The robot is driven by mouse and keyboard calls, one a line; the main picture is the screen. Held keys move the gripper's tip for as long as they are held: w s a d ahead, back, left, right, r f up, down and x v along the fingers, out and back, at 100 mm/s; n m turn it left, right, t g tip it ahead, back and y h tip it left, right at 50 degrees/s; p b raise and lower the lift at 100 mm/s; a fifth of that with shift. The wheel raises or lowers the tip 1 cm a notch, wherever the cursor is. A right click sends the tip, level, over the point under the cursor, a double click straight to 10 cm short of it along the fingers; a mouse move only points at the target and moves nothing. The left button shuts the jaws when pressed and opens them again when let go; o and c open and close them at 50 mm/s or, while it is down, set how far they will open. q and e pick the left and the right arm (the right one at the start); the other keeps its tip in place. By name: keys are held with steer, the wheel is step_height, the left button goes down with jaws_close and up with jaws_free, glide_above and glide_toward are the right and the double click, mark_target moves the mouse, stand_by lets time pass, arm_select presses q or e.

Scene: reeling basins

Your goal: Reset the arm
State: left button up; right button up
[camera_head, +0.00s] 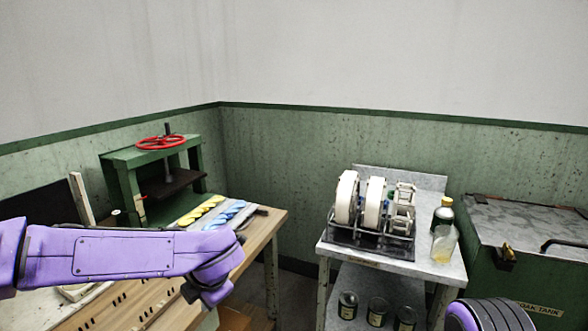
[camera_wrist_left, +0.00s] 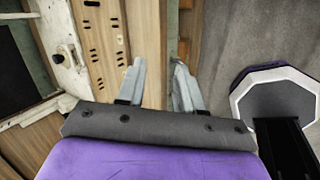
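My left arm (camera_head: 140,255) reaches in from the left over the wooden workbench, bent down at its wrist. My left gripper's fingers are not visible in the head view. In the left wrist view, my left gripper (camera_wrist_left: 157,82) is open, with two grey fingers apart and nothing between them. It hangs over the edge of the slatted wooden bench top (camera_wrist_left: 98,45). Only a purple, ribbed part of my right arm (camera_head: 492,315) shows at the lower right of the head view. My right gripper is out of view.
A green press (camera_head: 122,170) with a red handwheel (camera_head: 160,142) stands on the bench, beside yellow and blue skeins (camera_head: 230,212). A metal side table (camera_head: 345,252) holds white reels (camera_head: 346,198) and a bottle (camera_head: 444,240), with several cans below. A green tank (camera_head: 530,255) stands right.

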arm_select(q)
steer(key=s+a+f+m+t, duration=0.1)
steer(key=s+a+f+m, duration=0.15)
steer(key=f+m, duration=0.4)
steer(key=s+a+f+m+t, duration=0.1)
steer(key=s+f+m, duration=0.2)
steer(key=f, duration=0.6)
steer(key=s+a+f+m+t, duration=0.1)
steer(key=s+f+m, duration=0.2)
steer(key=f+m, duration=0.3)
steer(key=s+a+f+m+g, duration=0.2)
steer(key=s+f, duration=0.4)
steer(key=s, duration=0.5)
steer(key=s+a+f+m+g, duration=0.2)
steer(key=s+a+f+m, duration=0.2)
steer(key=s, duration=0.8)
step_height(320, 180, down, 3)
steer(key=shift+s+a+r+h, duration=0.15)
steer(key=shift+s+a+h, duration=0.15)
steer(key=shift+a+h, duration=0.1)
